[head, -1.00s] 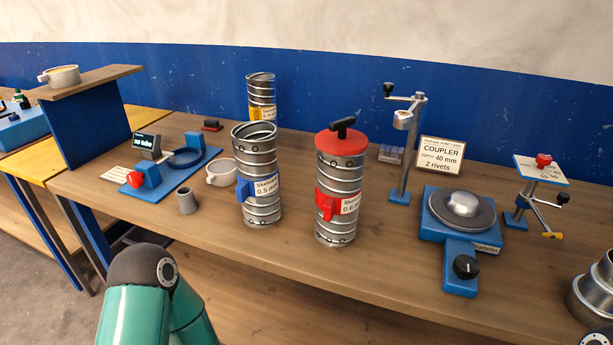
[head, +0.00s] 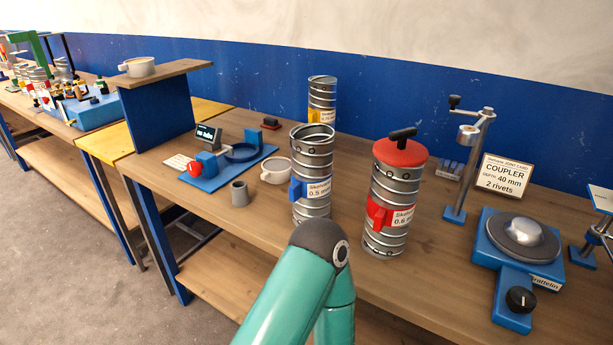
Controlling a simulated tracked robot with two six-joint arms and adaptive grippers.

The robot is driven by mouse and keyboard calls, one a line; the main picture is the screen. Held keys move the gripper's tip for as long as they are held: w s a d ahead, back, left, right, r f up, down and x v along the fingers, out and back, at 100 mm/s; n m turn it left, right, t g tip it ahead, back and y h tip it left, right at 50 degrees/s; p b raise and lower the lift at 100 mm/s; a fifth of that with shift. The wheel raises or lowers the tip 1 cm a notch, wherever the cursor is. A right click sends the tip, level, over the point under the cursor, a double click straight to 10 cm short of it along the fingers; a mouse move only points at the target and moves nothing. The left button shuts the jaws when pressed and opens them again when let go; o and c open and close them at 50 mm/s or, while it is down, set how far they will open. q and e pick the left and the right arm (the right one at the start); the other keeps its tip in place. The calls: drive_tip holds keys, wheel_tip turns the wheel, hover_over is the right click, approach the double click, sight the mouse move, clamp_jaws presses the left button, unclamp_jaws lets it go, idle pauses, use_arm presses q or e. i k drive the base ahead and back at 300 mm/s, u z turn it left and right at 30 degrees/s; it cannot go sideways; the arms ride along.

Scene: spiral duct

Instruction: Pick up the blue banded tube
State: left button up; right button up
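The blue banded tube (head: 311,163) is a ribbed silver metal cylinder with a blue clip and a label. It stands upright and open-topped on the wooden bench, near the middle of the head view. A teal arm link of mine rises in front of it and comes close to its lower edge in the picture. Neither of my grippers shows in the head view, so I cannot see their fingers.
A red-banded tube (head: 387,208) with a red lid stands to the right. A yellow-banded tube (head: 322,98) stands behind. A white cup (head: 276,171) and grey cup (head: 239,194) are left. A blue turntable device (head: 515,245) and a lamp-like stand (head: 464,160) are right.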

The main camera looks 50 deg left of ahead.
sight(312, 144)
drive_tip(key=u, duration=0.1)
drive_tip(key=k, duration=1.05)
drive_tip(key=u, duration=3.3)
drive_tip(key=k, duration=0.1)
drive_tip(key=z, duration=1.7)
drive_tip(key=i, duration=1)
